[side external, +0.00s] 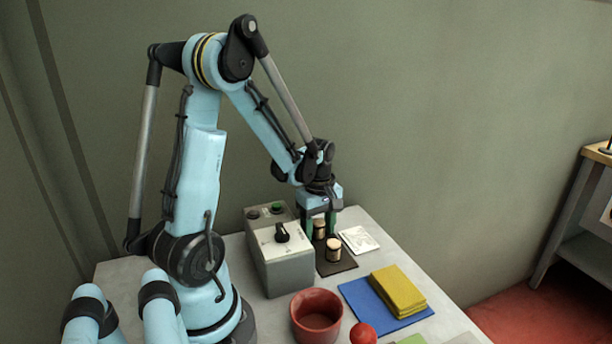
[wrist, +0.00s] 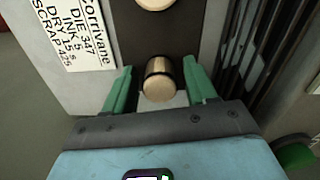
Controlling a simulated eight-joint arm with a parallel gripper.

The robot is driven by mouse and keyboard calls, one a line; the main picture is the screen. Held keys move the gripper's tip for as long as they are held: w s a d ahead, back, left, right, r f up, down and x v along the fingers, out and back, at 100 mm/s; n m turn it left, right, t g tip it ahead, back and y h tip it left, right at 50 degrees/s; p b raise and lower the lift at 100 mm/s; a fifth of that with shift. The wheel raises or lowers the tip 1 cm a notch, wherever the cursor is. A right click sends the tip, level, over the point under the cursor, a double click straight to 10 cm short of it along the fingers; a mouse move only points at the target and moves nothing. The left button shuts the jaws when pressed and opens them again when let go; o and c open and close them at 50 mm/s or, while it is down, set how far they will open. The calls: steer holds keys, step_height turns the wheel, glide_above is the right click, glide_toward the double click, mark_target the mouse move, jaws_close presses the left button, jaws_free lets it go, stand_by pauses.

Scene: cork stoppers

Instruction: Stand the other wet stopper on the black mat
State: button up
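The black mat (side external: 337,267) lies on the table beside the grey box; it also shows in the wrist view (wrist: 133,38). One cork stopper (side external: 333,250) stands upright on the mat, and part of its pale top shows at the upper edge of the wrist view (wrist: 155,3). Another stopper (side external: 319,229), with a dark band below its pale top, is upright between my gripper's green fingers (wrist: 160,88), at the mat's far end. My gripper (side external: 319,226) is open, with a gap on each side of this stopper. Its foot is partly hidden, but it appears to rest on the mat.
A grey box with a dial (side external: 283,256) stands close left of the mat. A white printed card (side external: 359,240) lies to the right. In front are a red pot (side external: 316,318), a blue cloth (side external: 365,305), a yellow folded cloth (side external: 399,290) and a red ball (side external: 363,333).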

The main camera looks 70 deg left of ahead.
mark_target(319, 222)
steer(key=shift+r, duration=0.1)
step_height(319, 222, up, 12)
steer(key=w+d+m+t, duration=0.1)
steer(key=d+m+t, duration=0.6)
steer(key=d+m, duration=1.1)
steer(key=shift+d+r+m, duration=0.35)
steer(key=shift+r+m, duration=0.05)
steer(key=shift+m, duration=0.5)
steer(key=shift+o, duration=0.2)
